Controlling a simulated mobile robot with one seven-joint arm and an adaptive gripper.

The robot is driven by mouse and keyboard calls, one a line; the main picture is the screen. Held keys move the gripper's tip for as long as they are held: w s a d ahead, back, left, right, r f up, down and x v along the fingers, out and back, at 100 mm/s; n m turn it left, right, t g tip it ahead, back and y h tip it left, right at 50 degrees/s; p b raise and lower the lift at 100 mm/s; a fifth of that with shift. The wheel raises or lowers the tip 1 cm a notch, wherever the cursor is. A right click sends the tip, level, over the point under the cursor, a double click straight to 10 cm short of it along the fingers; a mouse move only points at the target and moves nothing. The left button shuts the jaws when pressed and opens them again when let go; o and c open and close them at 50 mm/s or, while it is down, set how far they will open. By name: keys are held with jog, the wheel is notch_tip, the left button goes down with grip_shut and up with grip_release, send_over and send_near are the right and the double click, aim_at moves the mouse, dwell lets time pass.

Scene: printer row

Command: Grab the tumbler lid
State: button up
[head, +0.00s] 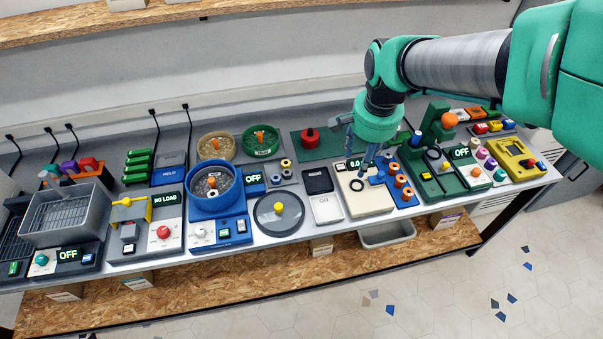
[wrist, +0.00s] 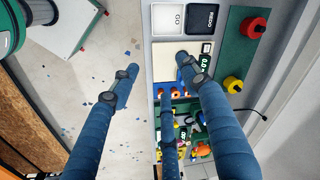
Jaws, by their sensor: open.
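The blue tumbler bowl (head: 225,203) stands left of centre in the head view, with grey media and an orange-and-white centre post inside. A round dark disc with a yellow knob, which looks like the tumbler lid (head: 268,222), lies flat on the bench just right of the bowl. The bowl is uncovered. My gripper (head: 361,165) is open and empty, well to the right of the lid and above the pale scale (head: 372,202). In the wrist view my gripper (wrist: 156,76) shows spread blue fingers with nothing between them. The lid does not show in the wrist view.
White and black pads (head: 318,181) lie between the lid and the scale. Tan (head: 202,150) and green (head: 248,146) round pieces with orange knobs sit behind the bowl. A green mat (head: 325,152) holds a red knobbed piece. Cluttered stations fill both bench ends.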

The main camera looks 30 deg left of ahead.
jog(key=s+a+f, duration=0.2)
jog(key=a+f, duration=0.5)
jog(key=a, duration=0.4)
jog(key=g+h, duration=0.1)
send_over(278, 206)
notch_tip(278, 206, down, 10)
jog(key=shift+f, duration=0.15)
jog(key=shift+f+b, duration=0.55)
jog(key=shift+f, duration=3.75)
jog(key=shift+f, duration=0.1)
jog(key=shift+f+b, duration=0.6)
jog(key=shift+f, duration=1.9)
